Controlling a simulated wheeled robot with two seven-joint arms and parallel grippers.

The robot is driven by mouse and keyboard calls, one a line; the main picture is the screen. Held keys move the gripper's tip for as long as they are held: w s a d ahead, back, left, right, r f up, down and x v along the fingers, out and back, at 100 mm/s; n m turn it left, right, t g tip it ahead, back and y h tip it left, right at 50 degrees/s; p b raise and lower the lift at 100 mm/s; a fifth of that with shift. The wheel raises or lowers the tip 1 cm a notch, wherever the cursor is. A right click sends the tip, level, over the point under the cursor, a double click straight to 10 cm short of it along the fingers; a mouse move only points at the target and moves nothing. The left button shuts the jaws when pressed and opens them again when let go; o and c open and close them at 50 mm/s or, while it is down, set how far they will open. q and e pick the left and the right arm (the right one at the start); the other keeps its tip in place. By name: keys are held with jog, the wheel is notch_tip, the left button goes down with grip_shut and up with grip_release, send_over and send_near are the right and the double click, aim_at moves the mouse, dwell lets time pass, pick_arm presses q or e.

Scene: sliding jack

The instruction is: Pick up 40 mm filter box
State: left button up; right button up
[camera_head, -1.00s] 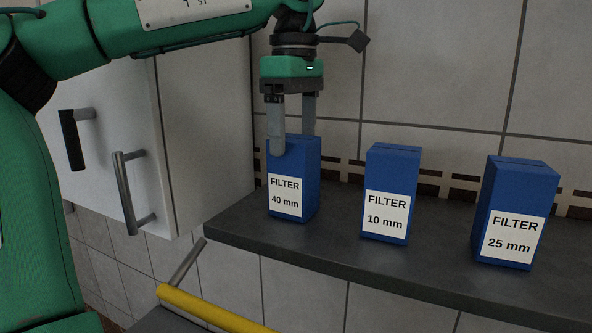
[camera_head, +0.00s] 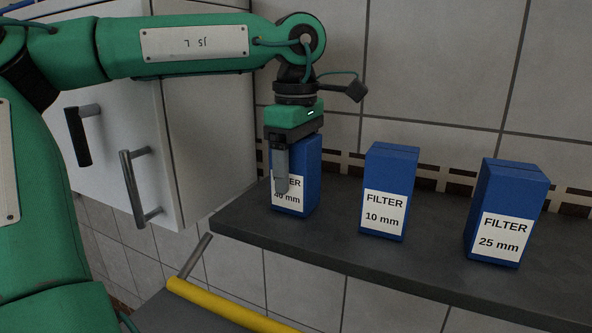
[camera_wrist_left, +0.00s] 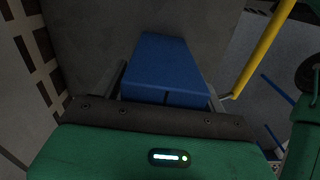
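The 40 mm filter box (camera_head: 308,178) is an upright blue box with a white label, standing on the dark shelf at the left of the row. My left gripper (camera_head: 295,180) points down over it from above. One finger lies in front of its label and covers part of the text; the other finger is hidden behind the box. In the left wrist view the box (camera_wrist_left: 165,60) lies between the two fingers, with what looks like a thin gap at each side. The gripper appears open around it. My right gripper is not in view.
The 10 mm filter box (camera_head: 390,190) and the 25 mm filter box (camera_head: 507,210) stand to the right on the shelf (camera_head: 335,235), with gaps between. A white cabinet (camera_head: 200,120) with handles is at the left. A yellow bar (camera_head: 230,305) runs below the shelf.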

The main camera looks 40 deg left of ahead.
pick_arm(q)
jog(key=c, duration=0.9)
jog(key=shift+r, duration=0.1)
jog(key=shift+c, duration=0.2)
